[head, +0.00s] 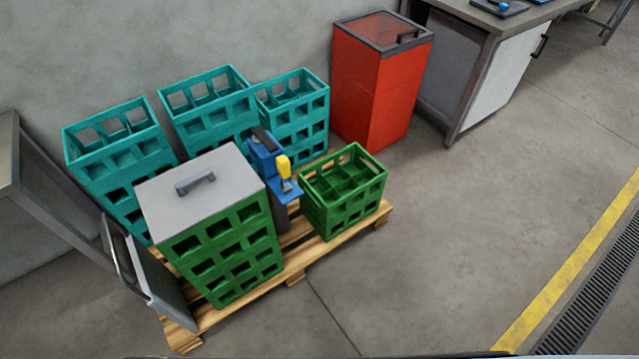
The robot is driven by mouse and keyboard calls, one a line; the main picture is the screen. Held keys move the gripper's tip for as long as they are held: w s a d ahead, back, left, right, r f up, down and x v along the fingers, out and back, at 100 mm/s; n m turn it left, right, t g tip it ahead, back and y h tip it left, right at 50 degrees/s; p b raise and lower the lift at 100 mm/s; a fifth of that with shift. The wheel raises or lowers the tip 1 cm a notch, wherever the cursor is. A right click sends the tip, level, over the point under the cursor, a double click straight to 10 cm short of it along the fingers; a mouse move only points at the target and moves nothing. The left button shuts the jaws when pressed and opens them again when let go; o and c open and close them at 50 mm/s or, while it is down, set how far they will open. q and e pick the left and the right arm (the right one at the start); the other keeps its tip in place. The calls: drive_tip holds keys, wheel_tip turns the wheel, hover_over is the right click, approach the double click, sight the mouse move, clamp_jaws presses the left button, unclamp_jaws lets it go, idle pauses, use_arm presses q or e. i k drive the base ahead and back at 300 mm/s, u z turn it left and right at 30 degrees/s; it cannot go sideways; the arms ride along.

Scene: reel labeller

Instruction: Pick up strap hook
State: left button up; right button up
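I cannot make out a strap hook for certain in the head view. A blue device (262,160) with a yellow lever (284,166) and a black top part stands on a dark grey post (281,217) among the crates. I cannot tell whether a hook is part of it. Neither of my grippers is in view.
A wooden pallet (297,264) bears a tall green crate stack (228,258) under a grey lid (160,203) with a handle, a small green crate (345,205) and several teal crates (118,150). A grey panel (163,283) leans at left. A red bin (375,90) stands behind. Right floor is clear.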

sight(282, 165)
drive_tip(key=z, duration=0.15)
drive_tip(key=i, duration=1.15)
drive_tip(key=u, duration=0.8)
